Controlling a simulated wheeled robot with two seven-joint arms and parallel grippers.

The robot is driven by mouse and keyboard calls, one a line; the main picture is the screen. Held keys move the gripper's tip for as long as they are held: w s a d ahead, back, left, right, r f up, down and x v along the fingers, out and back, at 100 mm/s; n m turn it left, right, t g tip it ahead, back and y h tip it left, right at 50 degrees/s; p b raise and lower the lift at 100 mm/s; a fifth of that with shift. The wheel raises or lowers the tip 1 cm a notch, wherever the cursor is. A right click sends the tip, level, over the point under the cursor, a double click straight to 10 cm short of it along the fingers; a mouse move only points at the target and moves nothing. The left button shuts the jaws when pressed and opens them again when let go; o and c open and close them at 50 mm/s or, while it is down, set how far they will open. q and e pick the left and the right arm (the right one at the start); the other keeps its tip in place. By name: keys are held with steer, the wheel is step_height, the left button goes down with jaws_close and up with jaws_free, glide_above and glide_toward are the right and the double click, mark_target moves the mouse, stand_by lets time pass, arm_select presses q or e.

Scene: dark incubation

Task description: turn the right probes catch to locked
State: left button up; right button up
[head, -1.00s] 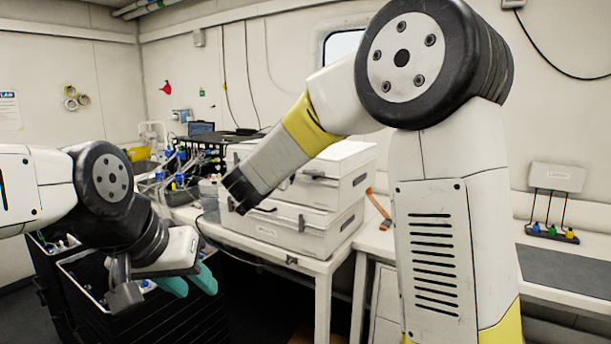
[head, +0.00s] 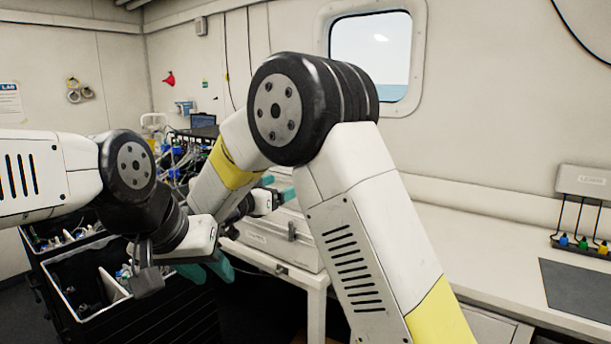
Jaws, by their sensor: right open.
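White cases stand on the left bench; the lower case (head: 262,236) shows past my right arm, with a label too small to read. A grey latch (head: 291,230) shows on its front. I cannot tell which catch is the right probes catch, nor its position. My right gripper (head: 279,188), with teal fingers, is open beside the top of the cases, partly behind my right arm. My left gripper (head: 207,271) hangs over the dark bins at the left; its teal fingers look apart and empty.
Dark bins (head: 125,318) with small items stand at the lower left. Cables and bottles (head: 172,158) crowd the back of the bench. At the right, a wall box (head: 584,181) has coloured probes hanging below it. The right bench (head: 470,235) is mostly clear.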

steer(key=x, duration=0.7)
steer(key=shift+w+d, duration=0.2)
steer(key=shift+w, duration=0.05)
steer(key=c, duration=1.4)
steer(key=shift+m, duration=8.9)
